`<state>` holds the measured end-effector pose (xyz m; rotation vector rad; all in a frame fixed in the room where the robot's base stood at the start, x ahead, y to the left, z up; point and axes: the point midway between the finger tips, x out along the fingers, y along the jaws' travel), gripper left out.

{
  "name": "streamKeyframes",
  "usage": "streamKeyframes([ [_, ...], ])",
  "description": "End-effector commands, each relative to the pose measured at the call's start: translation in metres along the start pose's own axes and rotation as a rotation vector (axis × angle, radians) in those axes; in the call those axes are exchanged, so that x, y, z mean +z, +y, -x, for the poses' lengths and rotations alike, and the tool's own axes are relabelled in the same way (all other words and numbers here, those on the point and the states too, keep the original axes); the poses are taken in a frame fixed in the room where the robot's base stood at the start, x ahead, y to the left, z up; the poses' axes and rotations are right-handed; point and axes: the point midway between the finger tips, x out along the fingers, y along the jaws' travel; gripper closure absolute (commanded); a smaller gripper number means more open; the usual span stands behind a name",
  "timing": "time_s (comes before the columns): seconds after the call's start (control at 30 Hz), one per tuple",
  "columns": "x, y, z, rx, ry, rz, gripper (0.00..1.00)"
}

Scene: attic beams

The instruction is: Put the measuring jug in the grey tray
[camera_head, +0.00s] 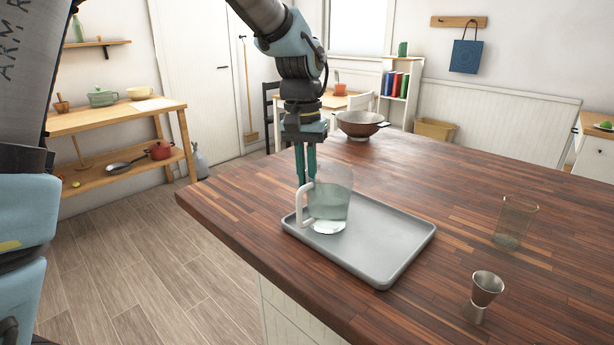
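The measuring jug (331,203) is clear, with a white handle (302,207) on its left side and a bluish tint in its lower part. It is upright over the left part of the grey tray (385,252), with its base appearing to be on the tray floor; any small gap beneath is hard to judge. My gripper (306,180) points down, with its teal fingers at the top of the handle, beside the jug's rim. The fingertips overlap the handle and jug, so whether they are clamped on it cannot be made out.
The tray lies on a dark wooden counter (420,195) near its front left edge. A glass (515,224) and a metal jigger (483,293) stand to the right of the tray. A colander (360,124) sits at the back. The counter between colander and tray is clear.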

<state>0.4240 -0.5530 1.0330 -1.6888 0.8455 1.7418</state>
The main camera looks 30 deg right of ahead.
Motion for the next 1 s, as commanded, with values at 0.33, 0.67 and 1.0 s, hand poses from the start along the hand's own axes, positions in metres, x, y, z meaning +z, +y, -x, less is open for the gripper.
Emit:
streamKeyframes([
  [0.33, 0.000, 0.000, 0.001, 0.000, 0.000, 0.000, 0.64],
  [0.67, -0.001, 0.000, 0.022, 0.000, 0.005, 0.001, 0.64],
  [1.0, -0.001, 0.000, 0.092, 0.001, 0.005, 0.000, 0.64],
])
